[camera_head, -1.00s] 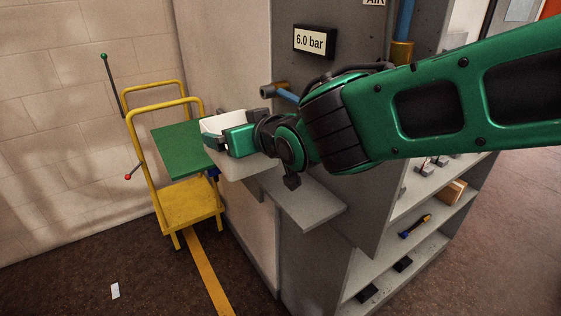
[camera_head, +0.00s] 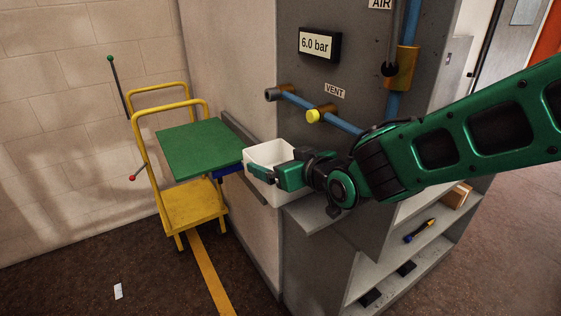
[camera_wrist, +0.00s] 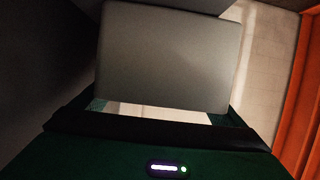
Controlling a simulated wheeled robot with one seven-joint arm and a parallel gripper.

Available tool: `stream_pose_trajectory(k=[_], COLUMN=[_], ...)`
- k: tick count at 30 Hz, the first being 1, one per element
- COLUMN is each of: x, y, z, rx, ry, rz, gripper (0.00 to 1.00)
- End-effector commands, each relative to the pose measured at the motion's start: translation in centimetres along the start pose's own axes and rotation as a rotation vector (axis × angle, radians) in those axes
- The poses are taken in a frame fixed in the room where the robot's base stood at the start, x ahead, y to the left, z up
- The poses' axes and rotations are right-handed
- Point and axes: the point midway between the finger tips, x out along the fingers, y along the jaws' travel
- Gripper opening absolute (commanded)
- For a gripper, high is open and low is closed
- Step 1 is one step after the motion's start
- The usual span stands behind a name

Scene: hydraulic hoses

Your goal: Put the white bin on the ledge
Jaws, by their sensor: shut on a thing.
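The white bin (camera_head: 290,190) is upright in the head view, its open top facing up. The grey ledge (camera_head: 318,219) sticks out from the grey panel, just below and right of the bin. The bin overlaps the ledge's left part in the picture; I cannot tell whether they touch. In the wrist view, my gripper (camera_wrist: 158,112) shows at the bottom, with a pale strip between its fingers and a plain grey surface beyond.
A yellow cart (camera_head: 195,204) with a green top (camera_head: 198,149) stands at the left. Lower shelves (camera_head: 408,272) hold small items at the right. The floor at front left is mostly clear.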

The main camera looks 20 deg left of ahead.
Motion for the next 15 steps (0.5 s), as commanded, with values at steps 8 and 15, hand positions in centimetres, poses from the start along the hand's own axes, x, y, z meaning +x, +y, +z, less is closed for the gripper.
stream_pose_trajectory(k=[8,15], x=[0.08,0.06], y=[0.0,-0.05], z=[0.12,0.08], rx=[0.0,0.0], ry=[0.001,0.0], rz=[0.0,-0.001], gripper=[0.66,1.0])
